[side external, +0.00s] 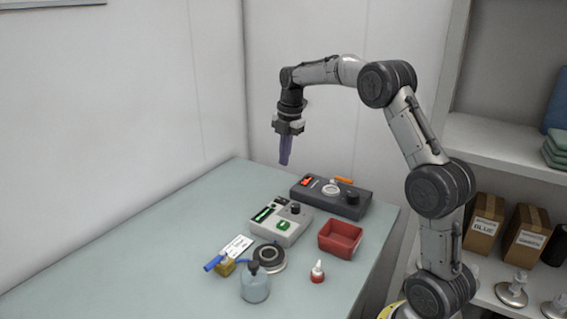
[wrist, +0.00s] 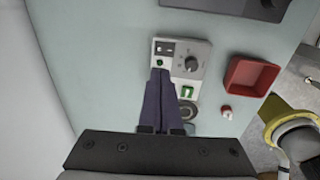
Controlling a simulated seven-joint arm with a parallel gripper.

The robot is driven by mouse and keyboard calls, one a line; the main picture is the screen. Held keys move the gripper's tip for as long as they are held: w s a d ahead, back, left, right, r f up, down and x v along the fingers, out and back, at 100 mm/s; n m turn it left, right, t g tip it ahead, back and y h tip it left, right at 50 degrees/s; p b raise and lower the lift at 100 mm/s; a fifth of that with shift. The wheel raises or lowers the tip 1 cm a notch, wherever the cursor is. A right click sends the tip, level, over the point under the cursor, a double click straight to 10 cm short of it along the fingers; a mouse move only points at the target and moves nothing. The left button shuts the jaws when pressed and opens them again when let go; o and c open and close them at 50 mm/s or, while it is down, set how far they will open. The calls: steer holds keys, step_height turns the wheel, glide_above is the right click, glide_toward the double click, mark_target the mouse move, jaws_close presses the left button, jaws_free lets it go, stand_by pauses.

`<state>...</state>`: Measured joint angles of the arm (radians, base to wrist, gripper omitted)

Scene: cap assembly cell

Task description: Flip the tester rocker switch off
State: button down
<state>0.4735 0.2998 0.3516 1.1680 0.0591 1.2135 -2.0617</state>
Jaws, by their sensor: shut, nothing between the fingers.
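The light grey tester box (side external: 280,221) stands on the table with a black knob (side external: 295,208), a dark strip with a green display (side external: 264,214) and a green rocker-like switch (side external: 283,225). In the wrist view the tester (wrist: 207,52) shows its knob (wrist: 191,64) and the green switch (wrist: 187,91) in a white frame; which way the switch is tilted I cannot tell. My gripper (side external: 284,163) is shut and empty, pointing down well above the table. In the wrist view its fingertips (wrist: 160,73) cover the tester's left part, and the green switch shows to their right.
The table's left is clear.

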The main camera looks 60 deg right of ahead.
mark_target(279, 198)
steer(key=f, duration=0.4)
steer(key=w+f, duration=0.1)
steer(key=f, duration=0.6)
steer(key=shift+w+f, duration=0.25)
steer(key=shift+f, duration=0.15)
steer(key=shift+f, duration=0.1)
